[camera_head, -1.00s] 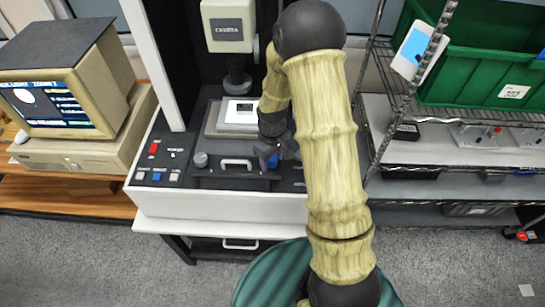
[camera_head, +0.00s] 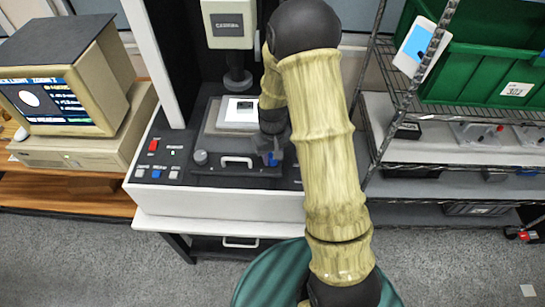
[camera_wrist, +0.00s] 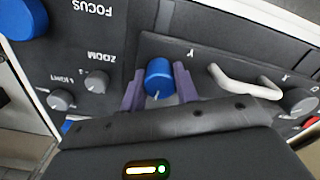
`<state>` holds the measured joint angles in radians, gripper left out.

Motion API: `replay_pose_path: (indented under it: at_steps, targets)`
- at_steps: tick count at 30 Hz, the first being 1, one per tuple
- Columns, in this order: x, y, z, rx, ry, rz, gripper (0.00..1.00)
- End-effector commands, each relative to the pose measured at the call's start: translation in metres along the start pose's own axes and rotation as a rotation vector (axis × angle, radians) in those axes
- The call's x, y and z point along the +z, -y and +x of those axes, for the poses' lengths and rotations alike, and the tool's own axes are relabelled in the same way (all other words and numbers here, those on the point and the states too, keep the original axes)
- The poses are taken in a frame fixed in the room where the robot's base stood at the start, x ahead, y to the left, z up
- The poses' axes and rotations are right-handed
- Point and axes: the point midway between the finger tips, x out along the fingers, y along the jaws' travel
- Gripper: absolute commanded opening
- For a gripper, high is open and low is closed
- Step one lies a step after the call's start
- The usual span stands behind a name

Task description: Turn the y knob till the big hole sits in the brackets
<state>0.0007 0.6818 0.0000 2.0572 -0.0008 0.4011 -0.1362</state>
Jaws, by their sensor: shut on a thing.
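The blue y knob (camera_wrist: 158,78) shows in the wrist view beside the letter Y, with a pale pointer line on it. It also shows as a small blue spot (camera_head: 272,159) in the head view. My gripper (camera_wrist: 158,90) has its purple fingers on either side of this knob, shut on it. The monitor screen (camera_head: 42,102) shows a white round spot on dark, with text to its right. The brackets are too small to make out. A white plate with a dark square (camera_head: 243,108) lies on the stage under the camera (camera_head: 229,24).
A white handle (camera_wrist: 243,84) and the grey x knob (camera_wrist: 298,101) are right of the y knob in the wrist view. The zoom (camera_wrist: 97,82) and light (camera_wrist: 60,99) knobs are to its left. A wire shelf with a green bin (camera_head: 485,60) stands at right.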

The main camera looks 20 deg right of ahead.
Motion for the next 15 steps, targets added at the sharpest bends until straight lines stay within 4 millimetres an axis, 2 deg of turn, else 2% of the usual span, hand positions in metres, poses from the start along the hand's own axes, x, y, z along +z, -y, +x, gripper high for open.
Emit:
replay_pose_path:
  at_steps: [4, 13, 14, 15]
  targets:
    - [0.0001, -0.0001, -0.0001, 0.0, 0.0, 0.091, 0.07]
    - [0.0005, -0.0002, -0.0005, 0.0, 0.001, 0.102, 0.08]
    - [0.0005, -0.0002, -0.0005, 0.0, 0.001, 0.102, 0.36]
    - [0.0005, -0.0001, -0.0004, 0.0, 0.002, 0.101, 0.44]
